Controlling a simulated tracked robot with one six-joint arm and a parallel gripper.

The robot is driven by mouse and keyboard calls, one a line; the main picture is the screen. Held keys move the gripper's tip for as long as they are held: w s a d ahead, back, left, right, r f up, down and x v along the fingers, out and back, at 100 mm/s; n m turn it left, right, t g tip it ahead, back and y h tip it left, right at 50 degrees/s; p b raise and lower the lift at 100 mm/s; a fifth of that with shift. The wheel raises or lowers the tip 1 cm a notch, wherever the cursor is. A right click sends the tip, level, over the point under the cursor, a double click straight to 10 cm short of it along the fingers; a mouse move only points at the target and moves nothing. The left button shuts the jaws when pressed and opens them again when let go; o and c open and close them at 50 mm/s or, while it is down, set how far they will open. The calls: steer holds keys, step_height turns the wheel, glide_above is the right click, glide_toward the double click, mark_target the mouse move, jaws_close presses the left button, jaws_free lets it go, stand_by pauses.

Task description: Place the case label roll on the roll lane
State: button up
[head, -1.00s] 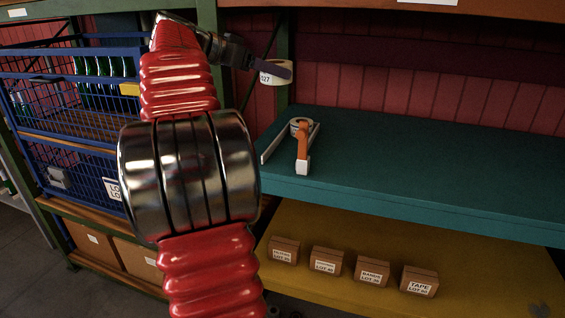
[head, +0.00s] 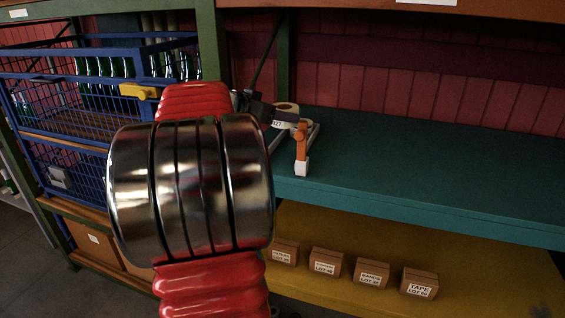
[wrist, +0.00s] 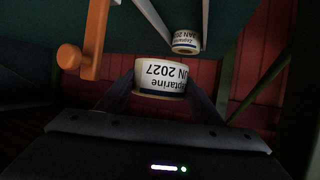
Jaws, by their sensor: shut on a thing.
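The case label roll, white with a brown core (head: 286,108), is held in my gripper (head: 280,117), whose dark fingers are shut on its sides. In the wrist view the held roll (wrist: 160,79) shows an upside-down "2027" label between the fingers. The roll lane, two pale rails (head: 313,134) with an orange arm (head: 301,141) at its front, stands on the teal shelf. The held roll overlaps the lane's rear in the head view; I cannot tell whether it touches. A second labelled roll (wrist: 186,41) sits between the rails in the wrist view, hidden in the head view.
The teal shelf (head: 430,170) is clear to the right of the lane. Several small cartons (head: 372,272) stand on the yellow shelf below. A blue wire crate (head: 70,125) with green bottles is at the left.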

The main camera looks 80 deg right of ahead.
steer(key=shift+f, duration=3.1)
steer(key=shift+f, duration=1.85)
steer(key=shift+f, duration=0.7)
steer(key=o, duration=1.2)
steer(key=shift+o, duration=0.2)
steer(key=shift+r, duration=0.35)
steer(key=shift+w+a+r, duration=0.1)
steer(key=shift+a+r, duration=0.1)
steer(key=shift+r, duration=0.1)
steer(key=v, duration=1.1)
steer(key=shift+w+a+r, duration=0.1)
steer(key=shift+a, duration=0.2)
